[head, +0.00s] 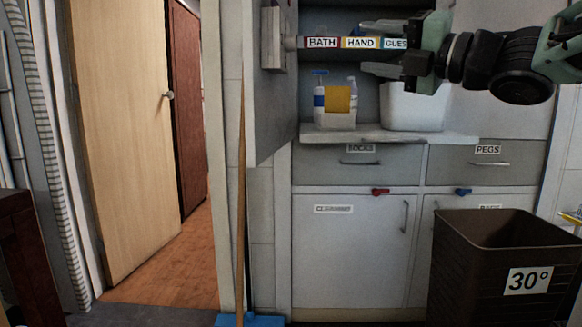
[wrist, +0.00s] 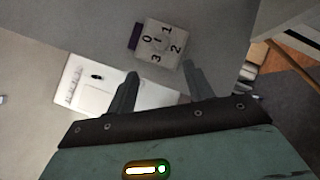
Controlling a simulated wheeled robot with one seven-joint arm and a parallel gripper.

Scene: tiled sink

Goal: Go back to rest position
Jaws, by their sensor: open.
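My gripper (head: 363,48) is at the upper right of the head view, its fingers pointing left. It is open, and nothing shows between its fingers in the wrist view (wrist: 161,70). A pale box with a knob (head: 290,43) is on the side panel left of my gripper, with a clear gap between them. In the wrist view the square dial face (wrist: 160,45), numbered 0 to 3, lies beyond the fingertips. No rest position is marked in either view.
A labelled shelf edge (head: 345,43) lies behind my fingers. Bottles (head: 319,95) and a white bin (head: 412,108) stand on the counter (head: 385,134) below. A brown basket (head: 490,265) stands lower right. A wooden door (head: 118,130) and a leaning pole (head: 241,200) are left.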

